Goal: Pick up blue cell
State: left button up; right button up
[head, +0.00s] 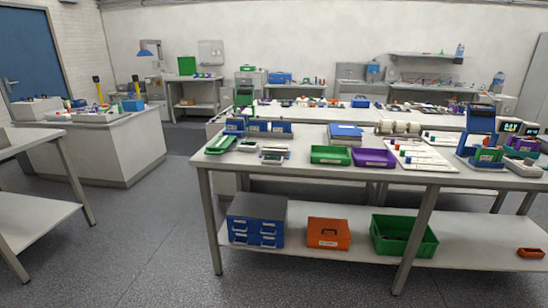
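Neither of my grippers is in view. A white board (432,164) on the long workbench (300,172) carries several small upright coloured pieces, some of them blue, green and orange. They are too small for me to tell which, if any, is the blue cell. A green tray (330,156) and a purple tray (374,158) stand side by side left of the board; I cannot make out their contents. A blue device (481,121) stands to the right of the board.
Blue blocks (281,128) and small devices (274,152) sit at the bench's left end. The lower shelf holds a blue drawer unit (256,220), an orange case (328,234) and a green crate (404,250). Another table (30,142) stands at left. Grey floor (150,240) between them is clear.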

aim_at(253, 126)
jog(key=i+j+u, duration=0.35)
jog(key=i, duration=0.15)
jog(key=i+j+u, duration=0.35)
jog(key=i, duration=0.15)
jog(key=i+u, duration=0.35)
jog(key=i, duration=0.15)
jog(key=i+u, duration=0.2)
jog(key=i, duration=1.75)
jog(key=i+l+z, duration=0.1)
jog(key=i+z, duration=0.85)
jog(key=i+j+z, duration=0.25)
jog(key=z, duration=0.2)
